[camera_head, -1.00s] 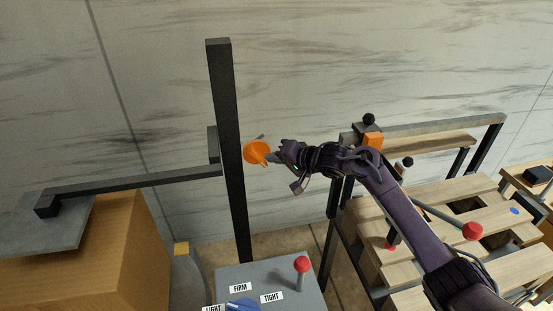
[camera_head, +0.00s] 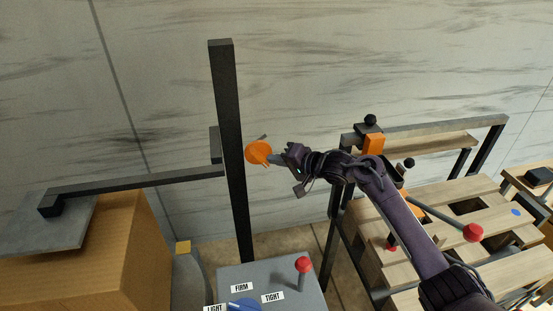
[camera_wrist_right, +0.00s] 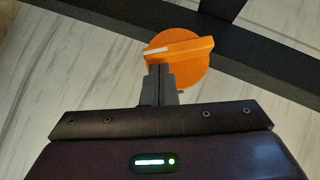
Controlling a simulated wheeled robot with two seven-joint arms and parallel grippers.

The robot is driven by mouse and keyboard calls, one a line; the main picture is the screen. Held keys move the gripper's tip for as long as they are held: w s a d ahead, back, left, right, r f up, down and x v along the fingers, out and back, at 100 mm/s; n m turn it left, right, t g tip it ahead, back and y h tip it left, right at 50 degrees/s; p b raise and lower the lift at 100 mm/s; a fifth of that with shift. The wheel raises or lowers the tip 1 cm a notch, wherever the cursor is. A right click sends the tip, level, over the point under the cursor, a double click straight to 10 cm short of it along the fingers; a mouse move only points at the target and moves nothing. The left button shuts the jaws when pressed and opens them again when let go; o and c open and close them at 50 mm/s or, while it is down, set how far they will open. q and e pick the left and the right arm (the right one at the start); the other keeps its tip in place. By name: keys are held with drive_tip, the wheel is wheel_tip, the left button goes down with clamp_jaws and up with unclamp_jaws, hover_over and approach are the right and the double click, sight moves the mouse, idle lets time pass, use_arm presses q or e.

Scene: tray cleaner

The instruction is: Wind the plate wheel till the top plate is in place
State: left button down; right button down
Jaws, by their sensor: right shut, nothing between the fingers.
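The orange plate wheel (camera_head: 258,151) sits on the right side of the black upright post (camera_head: 231,150). In the right wrist view the wheel (camera_wrist_right: 190,62) shows a raised grip bar with a white mark pointing left. My right gripper (camera_head: 274,159) is shut with its fingertips at the wheel; in the right wrist view the closed fingers (camera_wrist_right: 160,75) overlap the bar's left end, and I cannot tell whether they touch it. The grey top plate (camera_head: 30,235) hangs from a black arm (camera_head: 140,183) at the far left, over a cardboard box (camera_head: 100,262). My left gripper is out of view.
A grey console (camera_head: 268,280) with a blue knob (camera_head: 243,304), FIRM and TIGHT labels and a red-topped lever (camera_head: 303,265) stands below the post. At right is a wooden slatted table (camera_head: 455,200) with a red-knobbed lever (camera_head: 473,232). A marble wall stands behind.

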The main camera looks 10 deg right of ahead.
drive_tip(key=shift+a+f, duration=0.1)
drive_tip(key=shift+f, duration=0.15)
